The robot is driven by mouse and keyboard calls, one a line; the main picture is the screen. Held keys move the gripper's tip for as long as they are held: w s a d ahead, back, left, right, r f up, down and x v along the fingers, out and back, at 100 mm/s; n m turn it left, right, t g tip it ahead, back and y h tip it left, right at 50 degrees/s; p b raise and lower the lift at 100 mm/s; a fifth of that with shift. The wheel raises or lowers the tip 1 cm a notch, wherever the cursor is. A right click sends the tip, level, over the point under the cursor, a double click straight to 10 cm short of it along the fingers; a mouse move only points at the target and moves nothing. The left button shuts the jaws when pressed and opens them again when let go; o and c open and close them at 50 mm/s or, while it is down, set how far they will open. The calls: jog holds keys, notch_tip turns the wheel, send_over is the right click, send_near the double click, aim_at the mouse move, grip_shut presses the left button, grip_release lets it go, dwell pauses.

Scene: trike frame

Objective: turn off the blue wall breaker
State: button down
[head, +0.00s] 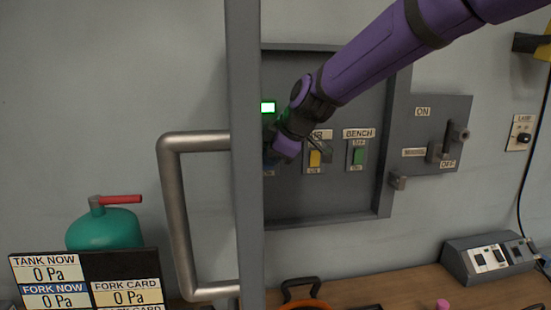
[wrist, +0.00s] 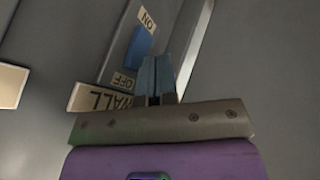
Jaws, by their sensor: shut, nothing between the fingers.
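The blue wall breaker (wrist: 139,46) shows in the wrist view on a grey plate between an ON label and an OFF label, beside a WALL label (wrist: 97,98). Its blue part lies close to the ON label. My gripper (wrist: 155,78) is shut and empty, its fingers just to the right of the breaker. I cannot tell whether they touch it. In the head view my gripper (head: 271,154) is at the left part of the grey breaker panel (head: 325,200), partly behind the grey post. My gripper and the post mostly hide the blue breaker there.
The grey upright post (head: 246,100) with a bent metal handle (head: 178,215) stands before the panel. A yellow breaker (head: 314,158) and a green BENCH breaker (head: 358,156) sit to the right. Further right is a lever switch box (head: 425,120). A wooden bench (head: 410,290) runs below.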

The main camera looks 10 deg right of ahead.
jog(key=shift+w, duration=0.35)
jog(key=shift+w+r, duration=0.1)
jog(key=shift+w+r, duration=0.1)
jog(key=shift+w, duration=0.1)
jog(key=shift+r, duration=0.75)
